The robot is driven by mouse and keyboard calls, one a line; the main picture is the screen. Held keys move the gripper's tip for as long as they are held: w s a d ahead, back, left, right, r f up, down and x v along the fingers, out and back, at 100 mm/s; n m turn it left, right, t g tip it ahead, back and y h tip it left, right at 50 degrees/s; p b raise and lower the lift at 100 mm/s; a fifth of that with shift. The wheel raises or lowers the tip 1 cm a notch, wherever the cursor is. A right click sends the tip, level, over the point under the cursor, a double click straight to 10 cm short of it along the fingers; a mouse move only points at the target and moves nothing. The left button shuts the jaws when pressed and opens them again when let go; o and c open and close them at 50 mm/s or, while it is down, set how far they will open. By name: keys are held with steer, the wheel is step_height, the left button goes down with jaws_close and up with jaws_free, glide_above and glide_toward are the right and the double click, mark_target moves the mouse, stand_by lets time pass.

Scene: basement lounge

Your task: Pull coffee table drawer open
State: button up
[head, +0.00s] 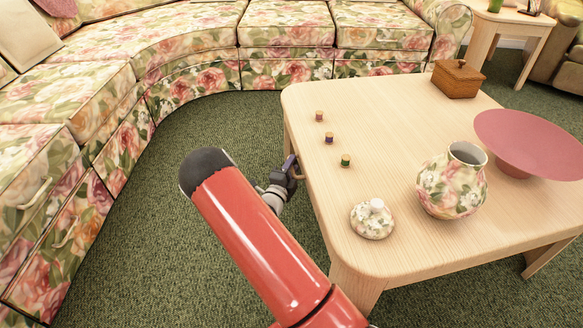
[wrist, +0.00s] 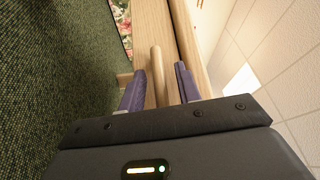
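The light wooden coffee table (head: 385,140) stands right of centre in the head view. A wooden drawer handle (head: 299,171) shows at its left side, mostly hidden by my gripper (head: 286,171). In the wrist view the handle (wrist: 157,76) lies between the two purple fingers of my gripper (wrist: 160,75). The fingers are apart, with a visible gap on each side of the handle, so my gripper is open around it. The wooden drawer front (wrist: 152,22) is behind the handle. Whether the drawer stands slightly out cannot be told.
On the tabletop are several small spools (head: 329,138), a floral lid (head: 373,219), a floral vase (head: 452,183), a pink bowl (head: 530,143) and a wooden box (head: 458,79). A floral sofa (head: 190,45) curves behind and left. Green carpet (head: 225,125) is clear between sofa and table.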

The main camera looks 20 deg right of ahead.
jaws_close()
steer(key=w+a+p, duration=0.1)
steer(key=a, duration=0.8)
steer(key=w+a, duration=0.2)
steer(key=a, duration=0.7)
steer(key=shift+w+a+p, duration=0.25)
steer(key=shift+a+p, duration=0.1)
jaws_free()
steer(key=v, duration=0.7)
steer(key=shift+s+a+p, duration=0.3)
steer(key=shift+p, duration=0.05)
